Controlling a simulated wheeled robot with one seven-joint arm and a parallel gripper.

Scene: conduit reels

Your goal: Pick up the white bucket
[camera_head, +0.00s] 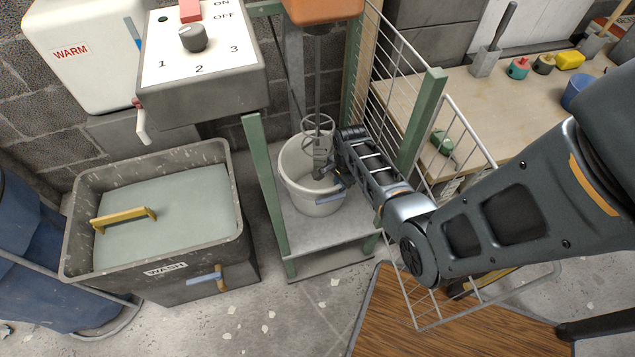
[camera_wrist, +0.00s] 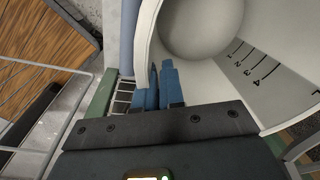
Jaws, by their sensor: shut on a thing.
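The white bucket (camera_head: 312,205) stands upright on the grey lower plate of a green-framed mixing stand, under the stirring paddle. My gripper (camera_head: 334,188) reaches in from the right and is at the bucket's right-hand rim. In the wrist view, the blue fingers of my gripper (camera_wrist: 160,84) are shut on the rim of the white bucket (camera_wrist: 268,88). The bucket's inside shows there, with a row of dark marks and numbers on its wall. Part of the rim is hidden behind the fingers.
The mixing paddle (camera_head: 318,130) hangs into the bucket's mouth. Green posts (camera_head: 266,190) and a white wire guard (camera_head: 455,140) stand close around it. A grey wash tub (camera_head: 150,252) is on the left, a workbench (camera_head: 480,95) on the right. Bare floor lies in front.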

